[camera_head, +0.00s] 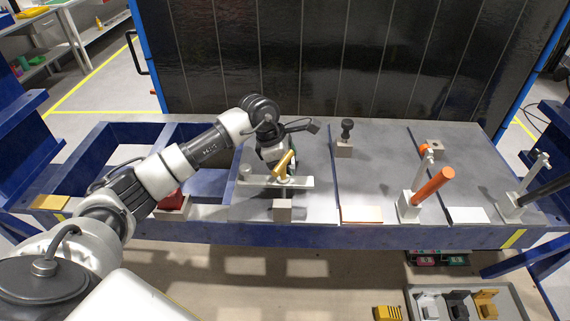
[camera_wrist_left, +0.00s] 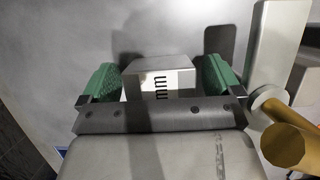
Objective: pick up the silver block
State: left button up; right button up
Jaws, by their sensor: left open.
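A silver-grey block (camera_wrist_left: 158,77) with dark marking on its near face sits between the two green finger pads of my left gripper (camera_wrist_left: 160,80) in the left wrist view. A gap shows on both sides, clearer on the right, so the fingers are around the block without gripping it. In the head view my left gripper (camera_head: 275,162) is low over the table, just behind a pale bar (camera_head: 250,182) with a brass-coloured handle (camera_head: 285,164). The block between the fingers cannot be made out there. My right gripper is not in view.
The pale bar (camera_wrist_left: 278,45) and brass handle (camera_wrist_left: 285,145) are close to the right of my left gripper. A grey block (camera_head: 282,211) lies in front of the bar. An orange-handled clamp (camera_head: 432,186) and black-knobbed block (camera_head: 344,148) stand further right.

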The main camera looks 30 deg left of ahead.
pick_arm(q)
jog(key=shift+c, duration=0.2)
jog(key=c, duration=1.2)
jog(key=shift+r, duration=0.1)
jog(key=shift+a, duration=0.1)
jog(key=shift+r, duration=0.1)
